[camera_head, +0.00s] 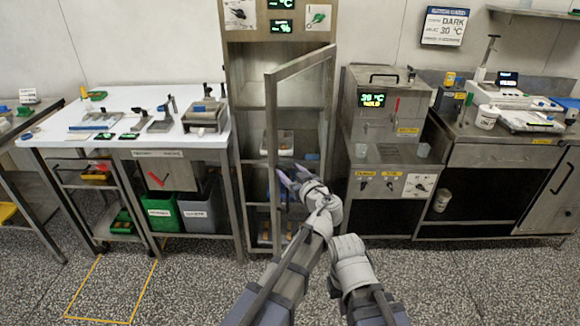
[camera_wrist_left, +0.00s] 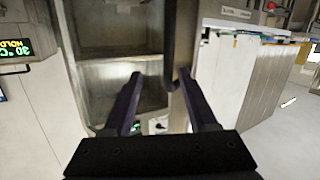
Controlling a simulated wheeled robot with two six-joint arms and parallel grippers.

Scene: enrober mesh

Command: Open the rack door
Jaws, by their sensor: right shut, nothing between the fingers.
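The rack (camera_head: 232,130) stands upright in the middle of the head view. Its glazed, metal-framed door (camera_head: 271,120) stands partly open, with its left edge swung out towards me and its right side near the rack's right post. My left gripper (camera_head: 284,177) is at the door's left edge, around mid-height. In the left wrist view its two dark fingers (camera_wrist_left: 163,102) are apart. A dark upright bar (camera_wrist_left: 170,45) shows beyond them, close to the right finger; I cannot tell whether they touch. My right arm reaches in at the bottom, but its gripper does not show.
A white-topped table (camera_head: 150,120) with tools stands left of the rack, bins (camera_head: 160,212) beneath. A steel oven unit (camera_head: 385,140) stands close on the right, then a bench (camera_head: 490,155). The speckled floor (camera_head: 185,290) is clear at front left.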

